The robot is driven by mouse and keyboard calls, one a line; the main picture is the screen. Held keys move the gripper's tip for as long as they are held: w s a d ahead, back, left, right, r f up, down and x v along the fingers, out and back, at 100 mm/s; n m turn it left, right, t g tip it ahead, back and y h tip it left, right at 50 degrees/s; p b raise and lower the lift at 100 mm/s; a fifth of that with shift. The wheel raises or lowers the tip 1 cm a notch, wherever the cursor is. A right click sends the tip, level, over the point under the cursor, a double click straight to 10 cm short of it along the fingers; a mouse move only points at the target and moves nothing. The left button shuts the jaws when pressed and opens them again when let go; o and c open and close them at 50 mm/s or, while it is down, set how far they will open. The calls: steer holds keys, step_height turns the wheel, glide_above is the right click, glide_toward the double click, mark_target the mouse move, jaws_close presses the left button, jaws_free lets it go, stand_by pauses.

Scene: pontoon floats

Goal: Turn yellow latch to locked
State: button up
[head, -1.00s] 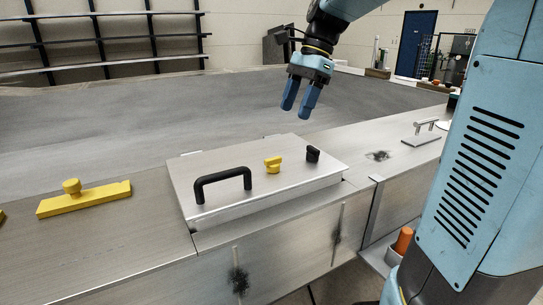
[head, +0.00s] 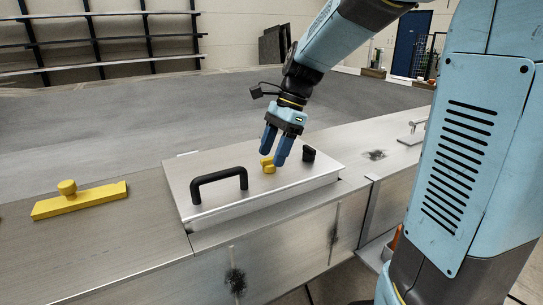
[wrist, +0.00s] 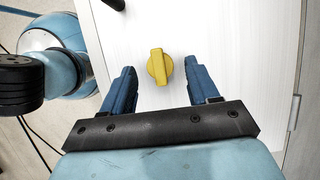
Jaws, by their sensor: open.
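The yellow latch (head: 268,168) is a small round knob with a raised bar, set on a silver hatch lid (head: 225,165). In the wrist view the latch (wrist: 160,67) lies between and just beyond my fingertips, its bar running nearly up and down the picture. My gripper (head: 274,156) is open and empty, pointing down over the lid at the latch; its fingers partly cover the latch in the head view. In the wrist view my gripper (wrist: 160,78) has a finger on each side of the latch, with gaps. I cannot tell its exact height.
A black handle (head: 219,186) stands on the lid left of the latch, and a black knob (head: 308,154) to its right. A yellow bar with a knob (head: 80,200) lies on the metal deck at left. A metal handle (head: 412,133) is at far right.

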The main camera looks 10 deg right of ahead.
steer(key=shift+x, duration=0.9)
steer(key=shift+r, duration=0.1)
steer(key=c, duration=1)
